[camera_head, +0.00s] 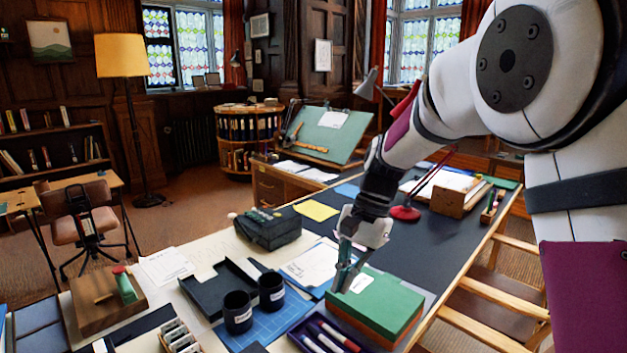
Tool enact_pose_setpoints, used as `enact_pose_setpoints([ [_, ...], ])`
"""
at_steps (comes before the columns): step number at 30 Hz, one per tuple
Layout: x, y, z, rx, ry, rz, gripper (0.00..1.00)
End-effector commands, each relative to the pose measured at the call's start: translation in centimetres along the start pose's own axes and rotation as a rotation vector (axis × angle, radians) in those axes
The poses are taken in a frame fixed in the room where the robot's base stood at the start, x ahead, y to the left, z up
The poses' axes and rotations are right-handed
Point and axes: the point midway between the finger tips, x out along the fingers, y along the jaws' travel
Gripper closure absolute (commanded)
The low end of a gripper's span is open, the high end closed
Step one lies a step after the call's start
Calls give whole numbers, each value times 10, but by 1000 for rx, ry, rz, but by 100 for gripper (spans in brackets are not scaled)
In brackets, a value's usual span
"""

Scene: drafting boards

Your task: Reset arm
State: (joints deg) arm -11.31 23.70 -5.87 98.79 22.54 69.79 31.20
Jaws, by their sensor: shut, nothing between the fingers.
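My gripper (344,278) hangs at the end of my white arm, pointing down over the desk. Its fingers are shut with nothing seen between them. The fingertips are at the left edge of a green box (385,303); I cannot tell whether they touch it. My arm comes in from the upper right and bends down to the gripper, hiding part of the desk behind it.
Two dark cups (238,312) stand left of the gripper beside a black tray (205,293). A pen tray (325,335) lies in front. A dark case (268,228), a red lamp base (405,213) and a tilted drafting board (325,135) are farther back. Dark desktop behind the gripper is partly clear.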

Motion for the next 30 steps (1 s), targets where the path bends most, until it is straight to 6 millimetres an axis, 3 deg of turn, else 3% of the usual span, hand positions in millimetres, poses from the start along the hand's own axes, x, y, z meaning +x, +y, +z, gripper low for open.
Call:
enact_pose_setpoints([
  [1, -17, 12, 12, -31, 29, -11, 100],
  [6, -55, 53, 44, -143, 127, -26, 100],
  [15, -93, 131, 102, -341, 314, -16, 100],
  [24, -96, 207, 152, -528, 512, 44, 100],
  [30, -87, 243, 171, -618, 614, 98, 100],
])
